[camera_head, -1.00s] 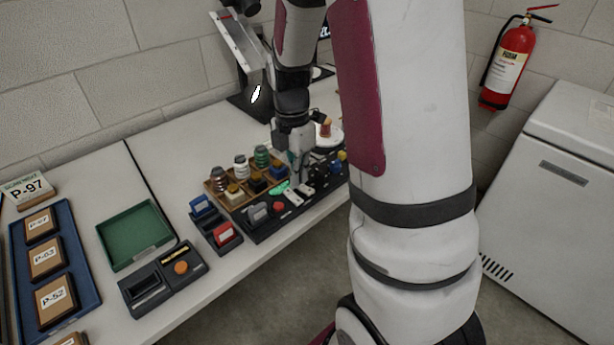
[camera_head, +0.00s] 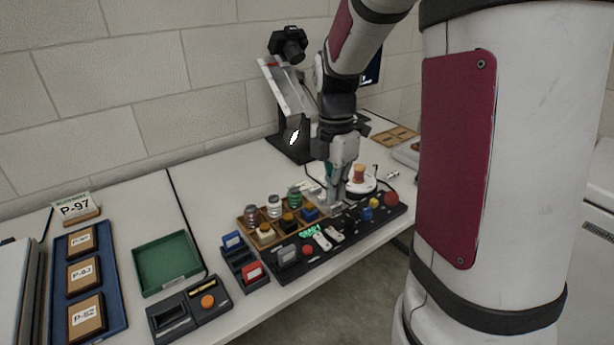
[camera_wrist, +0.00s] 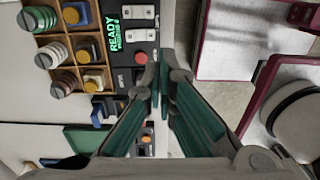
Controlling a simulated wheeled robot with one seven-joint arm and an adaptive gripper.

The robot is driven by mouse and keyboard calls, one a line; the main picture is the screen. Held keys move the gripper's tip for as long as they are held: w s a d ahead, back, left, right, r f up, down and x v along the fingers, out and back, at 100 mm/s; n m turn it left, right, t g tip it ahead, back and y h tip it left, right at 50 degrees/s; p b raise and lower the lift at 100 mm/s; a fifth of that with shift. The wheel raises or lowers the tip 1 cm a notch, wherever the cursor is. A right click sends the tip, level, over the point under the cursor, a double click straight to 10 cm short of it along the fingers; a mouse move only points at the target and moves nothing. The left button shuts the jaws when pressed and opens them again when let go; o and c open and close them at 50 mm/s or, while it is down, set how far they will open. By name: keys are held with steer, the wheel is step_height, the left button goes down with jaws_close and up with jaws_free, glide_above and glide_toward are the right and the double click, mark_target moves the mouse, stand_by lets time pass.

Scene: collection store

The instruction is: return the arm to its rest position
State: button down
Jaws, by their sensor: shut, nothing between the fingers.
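My gripper (camera_head: 333,198) hangs over the right part of the bench, at the black control panel (camera_head: 292,271) and the wooden compartment tray (camera_head: 247,222). In the wrist view my gripper (camera_wrist: 160,95) shows its green-padded fingers meeting at the tips, empty. The panel with its green READY display (camera_wrist: 113,38) and the tray lie to the left of the fingers there. I cannot tell the exact height of the fingertips above the bench.
A camera stand (camera_head: 290,95) rises behind my arm. A scale-like white dish (camera_head: 362,187) with a spool is close to my gripper's right. A green tray (camera_head: 167,262), a blue tray (camera_head: 117,318) and a P-97 sign (camera_head: 76,207) stand left. The bench's back middle is clear.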

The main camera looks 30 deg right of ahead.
steer(key=s+a+r+m+t+p, duration=0.2)
steer(key=s+a+r+m+p, duration=0.2)
steer(key=s+a+r+m, duration=0.3)
steer(key=s+a+r+m+t+p, duration=0.2)
steer(key=s+a+r+m+p, duration=0.2)
steer(key=s+a+r+m, duration=0.4)
steer(key=s+r+m, duration=0.3)
steer(key=s, duration=0.2)
steer(key=shift+s+a+r+t+p, duration=0.15)
steer(key=shift+s+r+t+p, duration=0.1)
steer(key=shift+s+t+p, duration=0.15)
